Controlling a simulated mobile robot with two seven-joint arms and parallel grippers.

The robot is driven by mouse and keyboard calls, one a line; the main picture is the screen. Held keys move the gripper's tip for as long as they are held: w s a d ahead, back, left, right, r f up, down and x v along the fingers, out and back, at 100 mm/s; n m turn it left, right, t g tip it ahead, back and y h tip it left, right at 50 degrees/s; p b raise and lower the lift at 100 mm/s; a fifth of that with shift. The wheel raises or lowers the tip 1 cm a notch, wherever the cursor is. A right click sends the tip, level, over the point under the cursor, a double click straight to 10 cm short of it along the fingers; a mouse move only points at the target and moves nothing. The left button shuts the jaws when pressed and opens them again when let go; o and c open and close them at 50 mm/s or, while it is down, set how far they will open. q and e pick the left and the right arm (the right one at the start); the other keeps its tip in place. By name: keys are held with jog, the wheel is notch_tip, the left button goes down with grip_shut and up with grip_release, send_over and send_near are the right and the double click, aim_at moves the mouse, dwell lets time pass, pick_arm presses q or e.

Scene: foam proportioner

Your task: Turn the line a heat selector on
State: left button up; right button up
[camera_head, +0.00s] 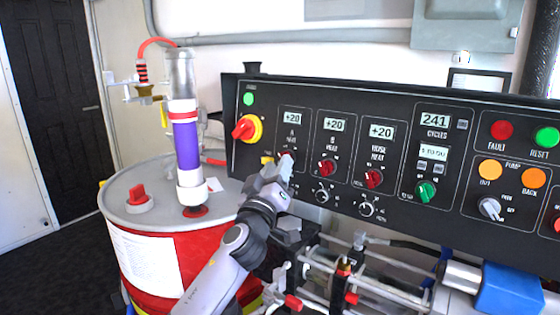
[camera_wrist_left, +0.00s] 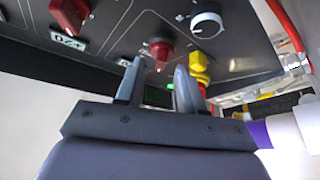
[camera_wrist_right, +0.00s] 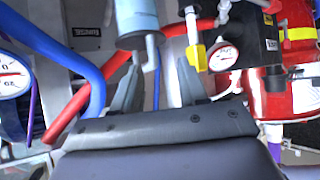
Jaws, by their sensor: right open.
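The line A heat selector (camera_head: 287,155) is a small red knob below the leftmost +20 display (camera_head: 293,117) on the black control panel (camera_head: 390,205). My left gripper (camera_head: 284,168) is in front of it and partly hides it in the head view. In the left wrist view my left gripper (camera_wrist_left: 158,80) is open, and the red selector (camera_wrist_left: 160,50) shows just past and between the fingertips. Touch cannot be told. My right gripper (camera_wrist_right: 158,75) is open with nothing held, near hoses and a blue-grey cylinder (camera_wrist_right: 137,20); it is outside the head view.
The B heat knob (camera_head: 327,167) and hose heat knob (camera_head: 373,178) are to the right. A red-and-yellow main switch (camera_head: 246,128) is to the left. A red drum (camera_head: 185,250) with a purple-banded pump (camera_head: 186,135) stands left of the panel. Pipes and valves crowd below it.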

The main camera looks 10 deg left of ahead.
pick_arm(q)
jog(key=shift+x, duration=1.3)
jog(key=shift+c, duration=0.3)
jog(key=c, duration=0.6)
